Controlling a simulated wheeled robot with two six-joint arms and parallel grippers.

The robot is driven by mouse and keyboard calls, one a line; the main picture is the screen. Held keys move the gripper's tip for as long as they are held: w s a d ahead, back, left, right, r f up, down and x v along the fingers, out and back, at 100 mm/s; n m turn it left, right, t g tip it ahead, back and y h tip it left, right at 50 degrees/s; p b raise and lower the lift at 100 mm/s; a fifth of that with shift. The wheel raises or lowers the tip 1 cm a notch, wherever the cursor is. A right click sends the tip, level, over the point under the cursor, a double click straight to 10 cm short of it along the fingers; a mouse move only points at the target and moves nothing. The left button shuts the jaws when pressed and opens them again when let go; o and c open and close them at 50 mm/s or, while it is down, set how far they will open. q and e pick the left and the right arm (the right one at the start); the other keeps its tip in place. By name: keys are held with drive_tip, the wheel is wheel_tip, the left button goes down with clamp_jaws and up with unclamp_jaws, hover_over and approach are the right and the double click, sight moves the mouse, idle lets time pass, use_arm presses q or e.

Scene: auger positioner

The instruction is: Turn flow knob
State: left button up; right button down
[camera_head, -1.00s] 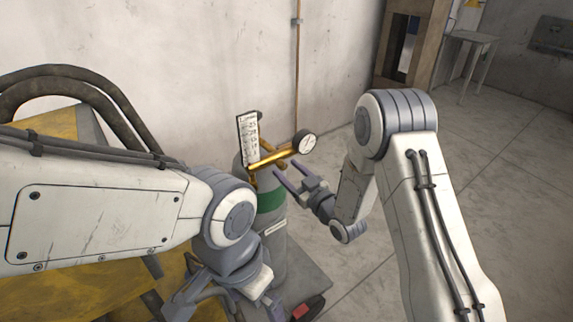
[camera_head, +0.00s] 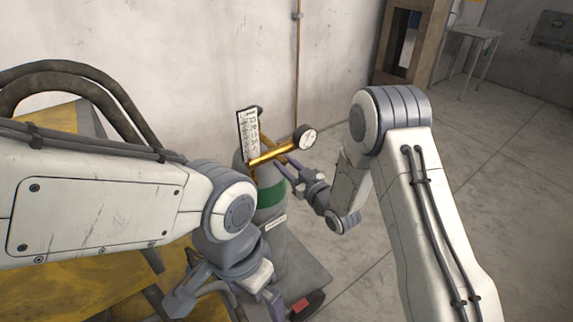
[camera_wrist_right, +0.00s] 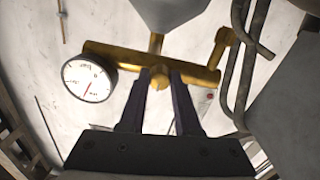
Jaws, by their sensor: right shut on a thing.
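A brass regulator bar (camera_head: 268,158) with a round white gauge (camera_head: 307,138) sits on top of a grey cylinder with a green band (camera_head: 271,196). My right gripper (camera_head: 284,163) reaches in from the right, just below the bar. The gauge (camera_wrist_right: 88,80) shows at the left there. In the head view the knob is hidden. My left gripper (camera_head: 225,300) is at the bottom, partly shown, away from the regulator.
A white marked plate (camera_head: 248,133) stands upright behind the bar. The cylinder stands on a dark base (camera_head: 305,270). A yellow structure (camera_head: 60,270) is at the left. The wall is close behind. Floor is free at the right.

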drive_tip(key=m+b, duration=0.1)
drive_tip(key=m, duration=0.1)
drive_tip(key=shift+d+m, duration=0.1)
drive_tip(key=shift+m, duration=0.2)
drive_tip(key=m+b, duration=0.1)
drive_tip(key=m, duration=0.1)
drive_tip(key=shift+m, duration=0.3)
drive_tip(key=m+b, duration=0.1)
drive_tip(key=m, duration=0.4)
drive_tip(key=shift+w, duration=0.1)
drive_tip(key=m, duration=0.3)
drive_tip(key=shift+d+r+g, duration=0.1)
drive_tip(key=shift+g, duration=0.2)
drive_tip(key=m, duration=0.3)
drive_tip(key=shift+m, duration=0.3)
drive_tip(key=m, duration=0.3)
drive_tip(key=shift+p, duration=0.35)
drive_tip(key=shift+m+p, duration=0.3)
drive_tip(key=shift+m, duration=1.3)
